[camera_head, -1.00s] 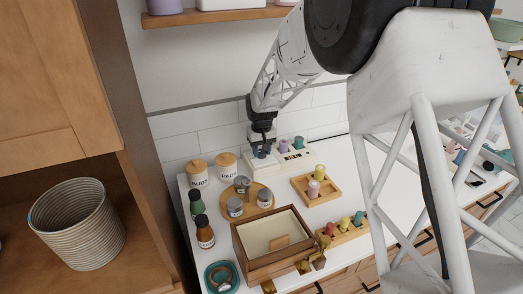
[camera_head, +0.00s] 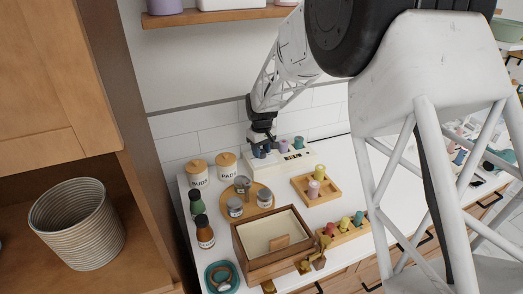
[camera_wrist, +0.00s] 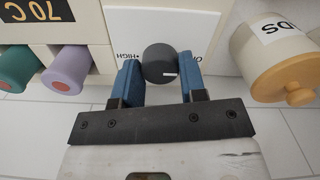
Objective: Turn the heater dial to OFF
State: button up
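The heater dial (camera_wrist: 160,62) is a dark grey round knob on a white panel (camera_wrist: 196,22) in the wrist view. A small white mark shows on the dial's lower right.
A lidded jar (camera_wrist: 275,55) is close on the right. A wooden tray (camera_head: 318,198), a round board of jars and a wooden box (camera_head: 246,248) stand on the counter.

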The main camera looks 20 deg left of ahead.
aim_at(262, 151)
jog(key=o, duration=0.4)
jog(key=shift+r, duration=0.15)
jog(key=shift+r, duration=3.8)
